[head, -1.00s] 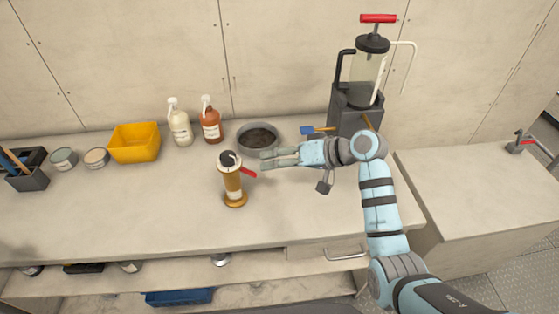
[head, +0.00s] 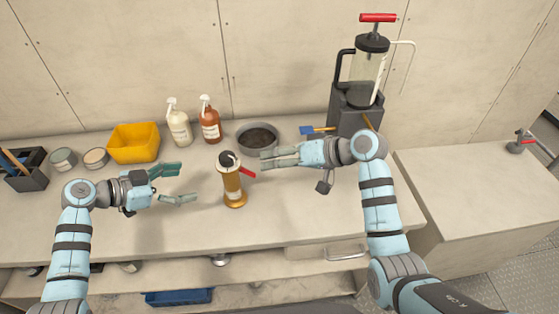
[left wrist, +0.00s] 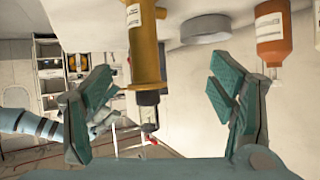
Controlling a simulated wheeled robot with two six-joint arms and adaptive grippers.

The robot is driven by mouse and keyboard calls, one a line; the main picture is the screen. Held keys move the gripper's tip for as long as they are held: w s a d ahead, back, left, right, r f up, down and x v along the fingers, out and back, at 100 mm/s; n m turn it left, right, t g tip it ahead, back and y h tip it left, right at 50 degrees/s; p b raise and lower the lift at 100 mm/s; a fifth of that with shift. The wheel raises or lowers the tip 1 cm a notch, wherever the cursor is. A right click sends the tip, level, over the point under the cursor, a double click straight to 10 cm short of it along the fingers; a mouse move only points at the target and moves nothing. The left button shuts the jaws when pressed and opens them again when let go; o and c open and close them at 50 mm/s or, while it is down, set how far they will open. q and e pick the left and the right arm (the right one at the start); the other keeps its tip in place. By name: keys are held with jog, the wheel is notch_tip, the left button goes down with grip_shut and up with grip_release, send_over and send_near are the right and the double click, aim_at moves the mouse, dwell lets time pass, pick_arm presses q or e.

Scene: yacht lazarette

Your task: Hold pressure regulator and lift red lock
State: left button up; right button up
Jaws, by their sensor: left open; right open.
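The pressure regulator (head: 233,186) is a brass-coloured upright cylinder with a black top, standing on the worktop in the head view. The red lock (head: 248,173) is a small red lever that sticks out to the right near its top. My left gripper (head: 187,182) is open, left of the regulator and apart from it. In the left wrist view the regulator (left wrist: 146,50) shows between the spread fingers, with a bit of red (left wrist: 152,140) below it. My right gripper (head: 264,160) is open and empty, just right of and behind the red lock.
A dark-filled round pan (head: 258,137) stands behind my right gripper. A white bottle (head: 179,128), an orange bottle (head: 210,125) and a yellow bin (head: 134,145) stand along the wall. A pump unit (head: 357,105) is at the back right. The front worktop is clear.

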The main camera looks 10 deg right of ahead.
aim_at(231, 190)
pick_arm(q)
jog(key=shift+n, duration=0.7)
jog(key=d+f, duration=0.1)
jog(key=f, duration=0.1)
jog(key=d+f, duration=0.3)
jog(key=f, duration=0.1)
jog(key=shift+d, duration=0.15)
jog(key=shift+d+f+t, duration=0.1)
jog(key=shift+d+t, duration=0.15)
jog(key=shift+t, duration=0.05)
jog(key=x, duration=0.8)
jog(key=shift+w+d+f, duration=0.1)
jog(key=shift+w+f, duration=0.15)
jog(key=shift+w, duration=0.05)
jog(key=shift+d+f, duration=0.2)
jog(key=shift+c, duration=0.6)
jog(key=c, duration=1)
jog(key=shift+c, duration=1.3)
